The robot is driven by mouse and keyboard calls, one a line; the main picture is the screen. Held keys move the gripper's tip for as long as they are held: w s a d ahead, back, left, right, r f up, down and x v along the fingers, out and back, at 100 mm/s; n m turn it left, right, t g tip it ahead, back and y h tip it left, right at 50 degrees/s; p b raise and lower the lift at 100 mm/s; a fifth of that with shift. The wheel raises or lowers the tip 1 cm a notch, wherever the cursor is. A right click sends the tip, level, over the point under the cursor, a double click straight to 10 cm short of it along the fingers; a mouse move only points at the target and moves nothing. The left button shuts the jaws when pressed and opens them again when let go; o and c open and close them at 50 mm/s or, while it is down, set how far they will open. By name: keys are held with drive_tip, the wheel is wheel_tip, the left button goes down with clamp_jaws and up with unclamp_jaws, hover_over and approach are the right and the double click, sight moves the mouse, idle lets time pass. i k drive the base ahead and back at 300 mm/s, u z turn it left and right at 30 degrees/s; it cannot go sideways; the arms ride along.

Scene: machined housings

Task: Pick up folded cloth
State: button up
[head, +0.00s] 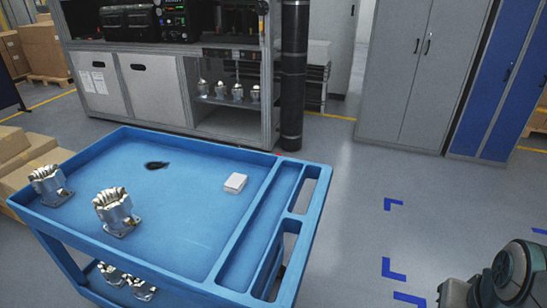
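A small white block-like item (235,183), which looks like the folded cloth, lies flat on the blue cart's top tray (185,238), right of its middle and near the raised divider. Nothing touches or covers it. My gripper cannot be made out in the head view. A dark grey and teal rounded part at the lower right corner, cut off by the frame edge, may be part of my arm.
Two metal housings (116,212) (50,186) stand on the tray's left side. A dark flat patch (156,165) lies near the far edge. More housings (127,280) sit on the lower shelf. Cardboard boxes (30,160) stand left. The floor right of the cart is clear.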

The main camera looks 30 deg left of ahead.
sight(237, 181)
drive_tip(key=i, duration=2.65)
drive_tip(key=u, duration=3.3)
drive_tip(key=i, duration=0.5)
drive_tip(key=z, duration=0.05)
